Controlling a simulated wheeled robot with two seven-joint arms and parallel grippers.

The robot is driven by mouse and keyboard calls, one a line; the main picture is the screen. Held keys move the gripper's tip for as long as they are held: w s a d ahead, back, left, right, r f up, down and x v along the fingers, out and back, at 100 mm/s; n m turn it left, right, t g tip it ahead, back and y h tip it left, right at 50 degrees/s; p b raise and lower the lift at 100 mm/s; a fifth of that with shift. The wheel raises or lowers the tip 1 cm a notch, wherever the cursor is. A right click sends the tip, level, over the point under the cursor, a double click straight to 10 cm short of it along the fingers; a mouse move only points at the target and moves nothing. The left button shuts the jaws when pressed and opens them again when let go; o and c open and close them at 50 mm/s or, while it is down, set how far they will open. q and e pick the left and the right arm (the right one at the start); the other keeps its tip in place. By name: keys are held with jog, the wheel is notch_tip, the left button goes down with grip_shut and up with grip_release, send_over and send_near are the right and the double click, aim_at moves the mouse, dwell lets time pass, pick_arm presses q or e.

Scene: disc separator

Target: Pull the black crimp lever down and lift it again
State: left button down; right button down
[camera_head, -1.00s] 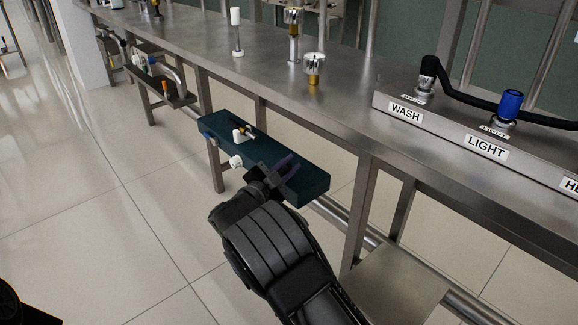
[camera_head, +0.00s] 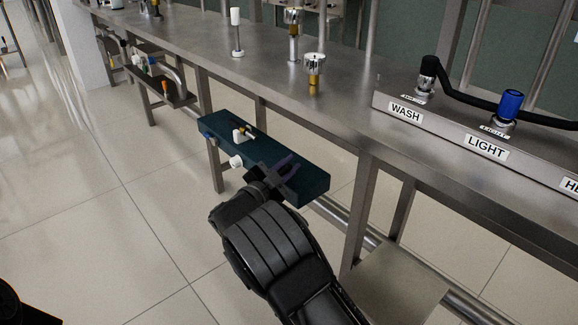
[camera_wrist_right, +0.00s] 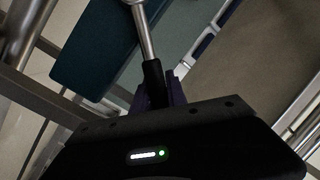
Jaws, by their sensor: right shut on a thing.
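The crimp lever shows in the right wrist view as a bright metal rod (camera_wrist_right: 143,32) with a black grip (camera_wrist_right: 153,78). The grip lies between the dark purple fingers of my right gripper (camera_wrist_right: 158,92), which is shut on it. In the head view my right gripper (camera_head: 281,170) is over the near right part of the dark blue-green block (camera_head: 312,186); I cannot make out the lever apart from the gripper there. A white knob (camera_head: 237,162) sticks out of the block's near side. My left gripper is not in view.
A long steel bench (camera_head: 335,118) runs behind the block, with a WASH and LIGHT panel (camera_head: 450,135) at right. Brass-based glass fittings (camera_head: 314,69) stand on it. A steel leg (camera_head: 359,212) and a low plate (camera_head: 395,282) are right of my arm.

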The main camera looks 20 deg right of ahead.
jog(key=f+m+b, duration=0.1)
jog(key=s+f+m+b, duration=0.1)
jog(key=b, duration=0.1)
jog(key=shift+s+d, duration=0.15)
jog(key=shift+d, duration=0.2)
jog(key=shift+s+m+b, duration=0.15)
jog(key=shift+m+b, duration=0.15)
jog(key=shift+b, duration=0.1)
jog(key=shift+r+h, duration=0.1)
jog(key=shift+h, duration=0.2)
jog(key=c, duration=1.3)
grip_release()
